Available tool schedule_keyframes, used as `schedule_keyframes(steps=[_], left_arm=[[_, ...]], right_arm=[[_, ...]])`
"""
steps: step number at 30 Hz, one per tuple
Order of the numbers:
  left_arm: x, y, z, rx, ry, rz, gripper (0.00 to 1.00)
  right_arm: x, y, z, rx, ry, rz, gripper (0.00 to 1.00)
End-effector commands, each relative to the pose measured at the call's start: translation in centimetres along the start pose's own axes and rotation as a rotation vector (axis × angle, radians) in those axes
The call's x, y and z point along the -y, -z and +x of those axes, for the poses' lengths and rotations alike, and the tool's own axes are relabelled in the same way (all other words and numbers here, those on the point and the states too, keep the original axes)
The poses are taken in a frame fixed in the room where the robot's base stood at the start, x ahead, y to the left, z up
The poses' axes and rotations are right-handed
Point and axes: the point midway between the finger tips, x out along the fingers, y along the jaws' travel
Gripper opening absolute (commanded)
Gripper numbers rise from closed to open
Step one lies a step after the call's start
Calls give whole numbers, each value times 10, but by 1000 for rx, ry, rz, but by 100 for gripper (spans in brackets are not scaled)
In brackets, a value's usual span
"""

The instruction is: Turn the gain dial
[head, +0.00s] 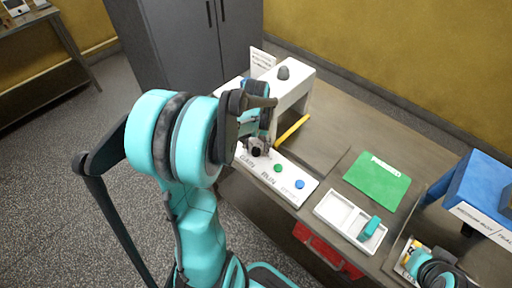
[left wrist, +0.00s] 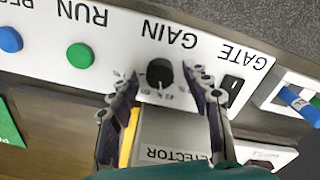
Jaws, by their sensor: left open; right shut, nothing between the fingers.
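The gain dial (left wrist: 159,72) is a black knob with a pale pointer mark on a white panel (left wrist: 130,30), under the upside-down label GAIN in the left wrist view. My left gripper (left wrist: 165,80) is open, with one finger on each side of the dial. Gaps show between the fingers and the knob, and I cannot tell whether either touches it. In the head view my left gripper (head: 255,146) is over the GAIN end of the panel, and my arm hides part of it. My right gripper (head: 438,272) is at the bottom right, shut and partly cut off.
Beside the dial are a green button (left wrist: 80,56), a blue button (left wrist: 9,39) and a black GATE switch (left wrist: 231,85). A white detector arch (head: 297,92) stands behind the panel. A white tray (head: 337,208) with a teal block and a green sheet (head: 377,179) lie to the right.

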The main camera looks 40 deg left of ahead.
Motion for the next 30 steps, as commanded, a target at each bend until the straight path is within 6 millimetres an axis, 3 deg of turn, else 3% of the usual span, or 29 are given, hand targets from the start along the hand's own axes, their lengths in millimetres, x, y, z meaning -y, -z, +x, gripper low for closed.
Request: schedule_keyframes(steps=[2,7,20,30], left_arm=[[0,0,0,0,0,0,46],[0,0,0,0,0,0,1],[0,0,0,0,0,-59,0],[0,0,0,0,0,-301,0]], right_arm=[[0,0,0,0,0,0,0],[0,0,0,0,0,0,0],[0,0,-1,0,0,0,0],[0,2,-2,0,0,0,0]])
